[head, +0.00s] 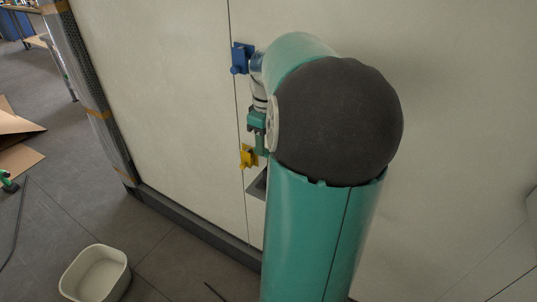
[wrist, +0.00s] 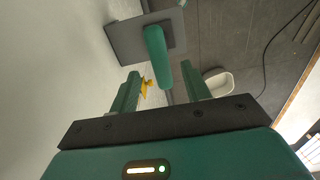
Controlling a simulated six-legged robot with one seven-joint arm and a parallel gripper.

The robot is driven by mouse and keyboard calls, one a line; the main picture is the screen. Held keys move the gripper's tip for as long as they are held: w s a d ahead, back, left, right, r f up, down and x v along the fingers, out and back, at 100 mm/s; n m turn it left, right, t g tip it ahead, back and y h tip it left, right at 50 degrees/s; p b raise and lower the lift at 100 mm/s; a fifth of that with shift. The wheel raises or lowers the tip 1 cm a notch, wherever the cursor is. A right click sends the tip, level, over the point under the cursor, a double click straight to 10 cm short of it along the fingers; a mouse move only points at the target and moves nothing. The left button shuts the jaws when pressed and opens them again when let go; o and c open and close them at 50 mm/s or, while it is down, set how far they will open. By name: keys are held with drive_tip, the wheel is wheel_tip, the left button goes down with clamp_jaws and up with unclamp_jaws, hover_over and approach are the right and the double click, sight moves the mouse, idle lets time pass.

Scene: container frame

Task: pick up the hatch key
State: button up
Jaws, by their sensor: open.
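My gripper (wrist: 160,74) is open, with one finger to the left of the green handle's lower end and one to the right. I cannot tell how far beyond the fingertips the handle is. In the head view my gripper (head: 259,143) is beside the wall above a small grey ledge (head: 257,186). I cannot make out the key there.
A yellow fitting (head: 248,156) and a blue fitting (head: 241,58) are on the pale wall (head: 180,90). The yellow one also shows near my left finger in the wrist view (wrist: 147,86). A white tub (head: 95,274) stands on the floor, with cardboard (head: 18,125) at left.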

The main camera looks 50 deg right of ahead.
drive_tip(key=f, duration=0.6)
drive_tip(key=shift+s+f, duration=0.25)
drive_tip(key=shift+f, duration=0.15)
drive_tip(key=shift+c, duration=0.2)
clamp_jaws()
